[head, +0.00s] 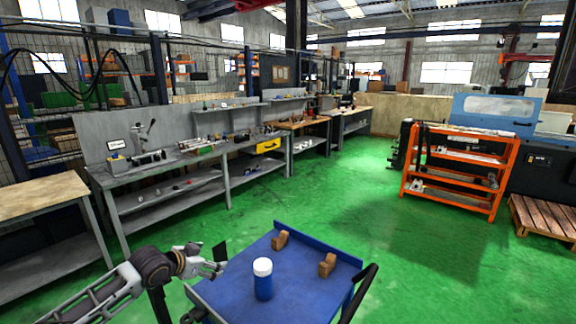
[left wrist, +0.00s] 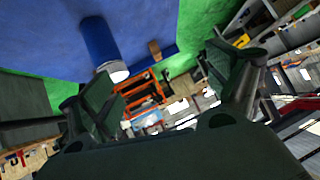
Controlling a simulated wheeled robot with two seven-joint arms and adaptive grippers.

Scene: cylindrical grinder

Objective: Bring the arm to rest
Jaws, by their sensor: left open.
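My left gripper (head: 218,262) comes in from the left of the head view. It is open and empty, above the left edge of a blue cart top (head: 226,291). A blue bottle with a white cap (head: 263,280) stands upright on the cart, to the right of the gripper and apart from it. In the left wrist view the two open fingers (left wrist: 165,85) frame the lower part, and the bottle (left wrist: 103,45) shows upside down beyond them. My right gripper cannot be made out in the head view.
Two brown blocks (head: 280,240) (head: 327,265) sit on the cart. A black handle (head: 359,293) rises at its right. A long grey workbench (head: 160,170) stands at the left, an orange shelf rack (head: 456,165) at the right. Green floor (head: 340,190) between them is clear.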

